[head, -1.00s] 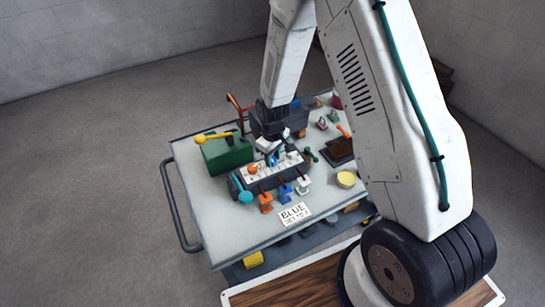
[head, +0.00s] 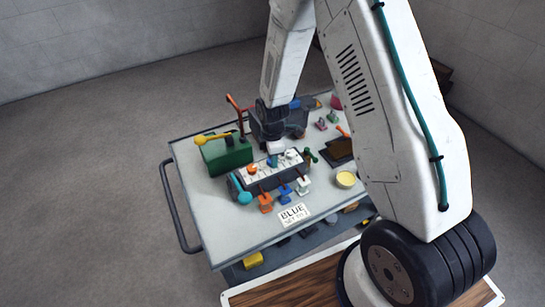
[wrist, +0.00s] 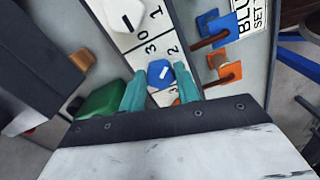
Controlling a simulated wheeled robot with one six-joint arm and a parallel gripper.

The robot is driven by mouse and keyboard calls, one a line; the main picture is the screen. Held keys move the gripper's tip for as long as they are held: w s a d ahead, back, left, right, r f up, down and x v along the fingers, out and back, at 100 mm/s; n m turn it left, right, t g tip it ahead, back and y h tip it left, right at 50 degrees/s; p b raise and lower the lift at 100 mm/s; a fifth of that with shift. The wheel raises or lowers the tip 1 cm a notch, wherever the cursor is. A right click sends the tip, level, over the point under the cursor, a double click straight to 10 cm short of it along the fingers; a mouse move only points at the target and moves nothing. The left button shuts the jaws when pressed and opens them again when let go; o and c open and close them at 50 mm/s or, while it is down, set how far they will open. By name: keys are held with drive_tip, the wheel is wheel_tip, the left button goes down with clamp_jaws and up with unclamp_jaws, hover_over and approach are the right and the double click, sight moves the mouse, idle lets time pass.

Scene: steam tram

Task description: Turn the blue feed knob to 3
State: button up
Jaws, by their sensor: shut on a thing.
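The blue feed knob (wrist: 160,73) shows in the wrist view, with a short white mark on its face. My gripper (wrist: 161,80) has its teal fingers on both sides of the knob, shut on it. Digits stand around the knob on the white panel strip (wrist: 135,42); I cannot tell which one the mark points at. In the head view my gripper (head: 274,156) is down at the dark knob box (head: 271,180) and hides the blue knob. A card (head: 294,215) reading BLUE and a blurred second line lies in front of the box.
An orange knob (head: 253,169) and a white knob (head: 291,154) flank my gripper. A green box (head: 226,155) with a yellow-knobbed lever is at left. The cart's front left top is clear.

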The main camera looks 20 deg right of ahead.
drive_tip(key=n, duration=0.4)
drive_tip(key=shift+w+n, duration=0.2)
drive_tip(key=shift+n, duration=0.1)
drive_tip(key=shift+a+n, duration=0.1)
drive_tip(key=shift+n, duration=2.5)
drive_tip(key=o, duration=1)
drive_tip(key=shift+c, duration=0.2)
drive_tip(key=shift+r, duration=0.1)
wheel_tip(320, 180, up, 8)
drive_tip(key=shift+f, duration=0.15)
